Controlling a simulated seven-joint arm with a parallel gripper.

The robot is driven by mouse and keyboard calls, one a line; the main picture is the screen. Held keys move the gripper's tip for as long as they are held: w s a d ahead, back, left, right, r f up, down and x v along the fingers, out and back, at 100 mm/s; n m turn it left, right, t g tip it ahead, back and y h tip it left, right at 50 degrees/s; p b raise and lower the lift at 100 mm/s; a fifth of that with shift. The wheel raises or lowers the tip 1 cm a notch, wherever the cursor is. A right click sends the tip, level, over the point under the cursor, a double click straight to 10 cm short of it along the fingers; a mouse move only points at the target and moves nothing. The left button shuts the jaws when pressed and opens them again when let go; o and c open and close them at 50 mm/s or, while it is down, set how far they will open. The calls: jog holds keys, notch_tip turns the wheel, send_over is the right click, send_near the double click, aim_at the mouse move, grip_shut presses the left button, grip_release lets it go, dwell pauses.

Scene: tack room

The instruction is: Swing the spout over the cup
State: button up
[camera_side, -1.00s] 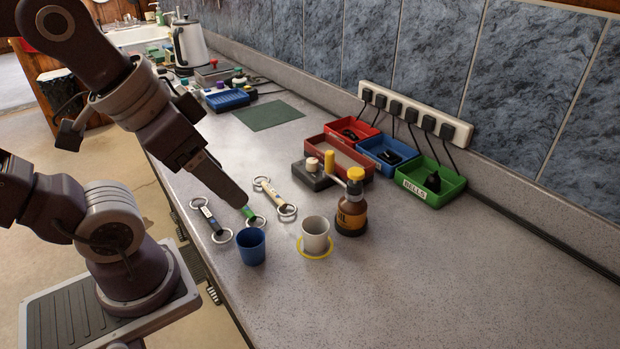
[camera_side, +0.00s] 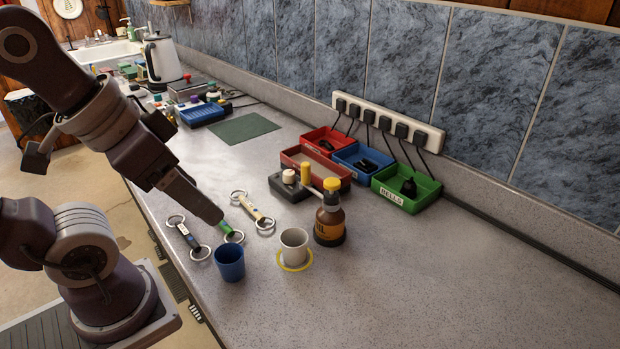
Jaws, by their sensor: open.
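The spout fixture (camera_side: 290,188) is a dark block with a white cap, an upright yellow handle (camera_side: 306,172) and a short pale arm (camera_side: 317,190) reaching right toward the bottle. A white cup (camera_side: 294,246) stands upright inside a yellow ring (camera_side: 295,268) on the counter, in front of the fixture. The pale arm is not over this cup. A blue cup (camera_side: 229,263) stands to its left. My gripper (camera_side: 217,219) is open, pointing down beside the green part of a horse bit, left of the fixture and apart from it. Its fingers are seen edge-on; contact with the bit is unclear.
Several bits with rings (camera_side: 253,209) lie near my gripper. Red, blue and green trays (camera_side: 408,197) and a power strip (camera_side: 388,122) line the wall. The right front counter is clear.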

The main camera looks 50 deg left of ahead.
jog(key=shift+c, duration=0.7)
jog(key=w+r, duration=0.1)
jog(key=w, duration=0.1)
jog(key=w+r+g, duration=0.1)
jog(key=w, duration=0.2)
jog(key=w+a+r+n+g, duration=0.1)
jog(key=w, duration=0.2)
jog(key=shift+w, duration=0.15)
jog(key=c, duration=0.5)
jog(key=shift+o, duration=0.2)
jog(key=n+g, duration=0.2)
jog(key=g, duration=0.2)
send_over(306, 163)
notch_tip(306, 163, down, 5)
jog(key=shift+r, duration=0.15)
notch_tip(306, 163, down, 7)
grip_shut()
